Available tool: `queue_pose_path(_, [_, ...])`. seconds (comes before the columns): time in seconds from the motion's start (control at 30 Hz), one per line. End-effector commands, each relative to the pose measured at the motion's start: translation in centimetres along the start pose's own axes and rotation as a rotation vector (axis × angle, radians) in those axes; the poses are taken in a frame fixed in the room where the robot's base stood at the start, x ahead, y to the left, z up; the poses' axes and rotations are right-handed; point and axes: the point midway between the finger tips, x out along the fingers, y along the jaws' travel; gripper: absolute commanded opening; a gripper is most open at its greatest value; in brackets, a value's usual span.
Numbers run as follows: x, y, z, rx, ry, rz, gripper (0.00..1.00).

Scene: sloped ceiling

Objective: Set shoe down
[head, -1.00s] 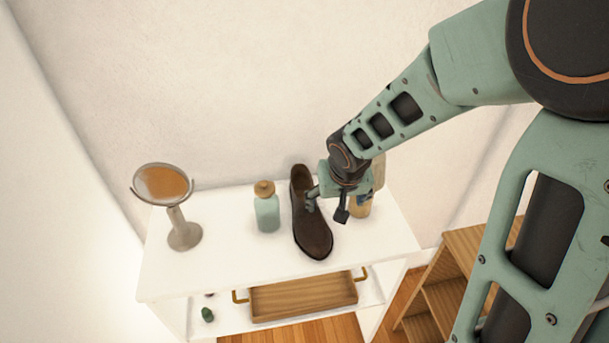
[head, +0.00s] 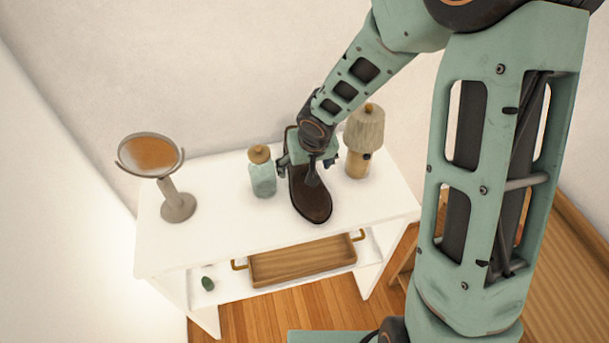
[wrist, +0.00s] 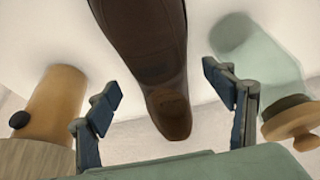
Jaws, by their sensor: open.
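The dark brown shoe (head: 312,207) rests on the white table (head: 225,220), between the green bottle and the lamp. Its rounded toe points to the table's front edge. My gripper (head: 308,170) is over the rear part of the shoe and hides some of it. In the wrist view the shoe (wrist: 150,40) runs down the middle. The two blue-grey fingers stand open on either side, with a visible gap between each finger and the shoe.
The green bottle (head: 262,178) stands close on the shoe's left, and the lamp (head: 364,140) close on its right. A round mirror (head: 152,155) stands at far left. A wooden tray (head: 300,264) is on the lower shelf. The table's front left is clear.

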Motion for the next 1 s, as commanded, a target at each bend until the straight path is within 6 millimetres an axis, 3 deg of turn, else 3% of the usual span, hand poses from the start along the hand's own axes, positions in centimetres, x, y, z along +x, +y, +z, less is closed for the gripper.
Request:
queue_pose_path(0.03, [1.2,0.0,0.3,-0.001,-0.005,-0.002,0.75])
queue_pose_path(0.2, [3.5,0.2,0.2,-0.002,-0.003,-0.001,0.75])
queue_pose_path(0.53, [4.0,0.3,0.0,0.000,-0.001,0.000,0.75])
queue_pose_path(1.0, [4.0,0.3,0.1,0.000,-0.001,0.000,0.25])
